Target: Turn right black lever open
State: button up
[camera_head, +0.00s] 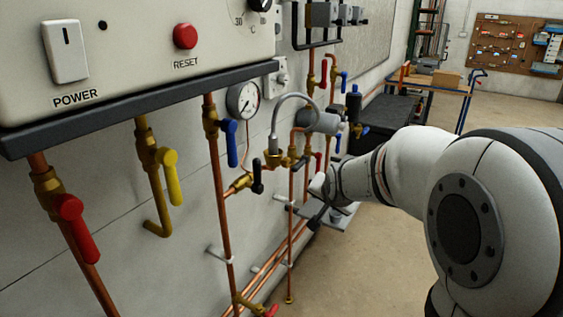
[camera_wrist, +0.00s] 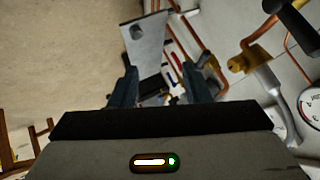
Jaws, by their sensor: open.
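A black lever (camera_head: 258,176) hangs on a brass valve at the wall, left of my gripper in the head view. A small dark part (camera_head: 300,164) sits on the brass fittings to its right; I cannot tell whether it is a second black lever. In the wrist view a black lever (camera_wrist: 296,22) shows at the upper right, outside my fingers. My gripper (camera_head: 316,212) is in front of the pipes and partly hidden by my arm. In the wrist view my gripper (camera_wrist: 160,88) has its two dark fingers apart, with no lever clearly between them.
A braided hose (camera_head: 275,125) and a gauge (camera_head: 243,99) are close by. Blue (camera_head: 231,142), yellow (camera_head: 171,175) and red (camera_head: 72,225) levers are to the left, under the control box (camera_head: 130,45). Copper pipes run down the wall. Open floor (camera_head: 370,275) lies to the right.

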jog(key=w+f+m+t+y+b, duration=0.1)
jog(key=w+f+m+t, duration=0.15)
jog(key=w, duration=0.75)
jog(key=w+f+m+t+b, duration=0.2)
jog(key=w+m+t, duration=0.1)
jog(key=w, duration=0.6)
jog(key=m+t+y+b, duration=0.1)
jog(key=m+t+y, duration=0.1)
jog(key=m+t, duration=0.3)
send_near(298, 166)
jog(key=w, duration=0.4)
jog(key=shift+w+a+r+p, duration=0.1)
jog(key=shift+w+a, duration=0.05)
jog(key=shift+w, duration=1.15)
jog(key=shift+w+a+r+p, duration=0.1)
jog(key=shift+w+a, duration=0.1)
jog(key=shift+w, duration=1.05)
jog(key=shift+w+a+r+p, duration=0.1)
jog(key=shift+w+a, duration=0.05)
jog(key=shift+w, duration=1.15)
jog(key=shift+c, duration=0.5)
grip_shut()
